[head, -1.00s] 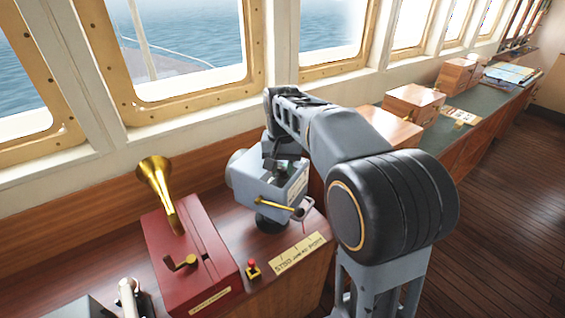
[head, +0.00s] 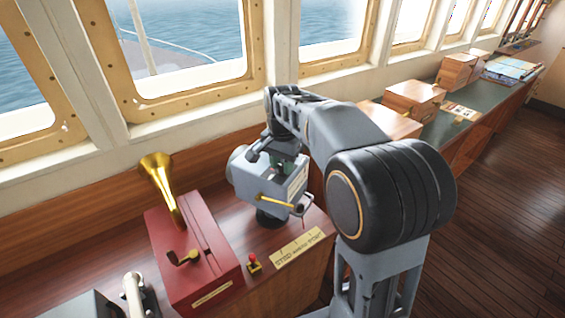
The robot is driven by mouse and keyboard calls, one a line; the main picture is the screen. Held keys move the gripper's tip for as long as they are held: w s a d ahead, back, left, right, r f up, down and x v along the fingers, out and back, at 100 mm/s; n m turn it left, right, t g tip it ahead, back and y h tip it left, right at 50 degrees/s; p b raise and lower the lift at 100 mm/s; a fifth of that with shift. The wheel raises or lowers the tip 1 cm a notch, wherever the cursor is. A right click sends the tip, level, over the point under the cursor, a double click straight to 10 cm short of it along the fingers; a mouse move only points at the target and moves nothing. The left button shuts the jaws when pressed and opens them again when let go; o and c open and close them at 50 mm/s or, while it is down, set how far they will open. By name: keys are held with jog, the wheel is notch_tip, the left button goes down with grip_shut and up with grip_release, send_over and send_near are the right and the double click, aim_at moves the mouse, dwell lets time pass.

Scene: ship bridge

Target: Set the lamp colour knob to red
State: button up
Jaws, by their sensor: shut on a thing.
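The signal lamp (head: 265,187) is a grey box on a dark round foot on the wooden console, with a round housing at its left end. A brass lever (head: 275,202) runs along its front side. A small green patch shows on its top, under my gripper. My gripper (head: 284,158) points down onto the lamp's top and is shut on a part there, which seems to be the colour knob. The fingers and my arm hide most of the knob, so its setting cannot be read.
A red box (head: 192,255) with a brass horn (head: 162,183) stands left of the lamp. A small red button (head: 252,260) and a brass plate (head: 298,246) are in front. Wooden boxes (head: 412,97) stand on the counter to the right. Windows line the back.

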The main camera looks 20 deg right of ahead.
aim_at(282, 165)
jog(key=shift+r, duration=0.1)
jog(key=o, duration=0.9)
jog(key=shift+o, duration=0.2)
notch_tip(282, 165, up, 14)
jog(key=p, duration=0.1)
dwell(0.3)
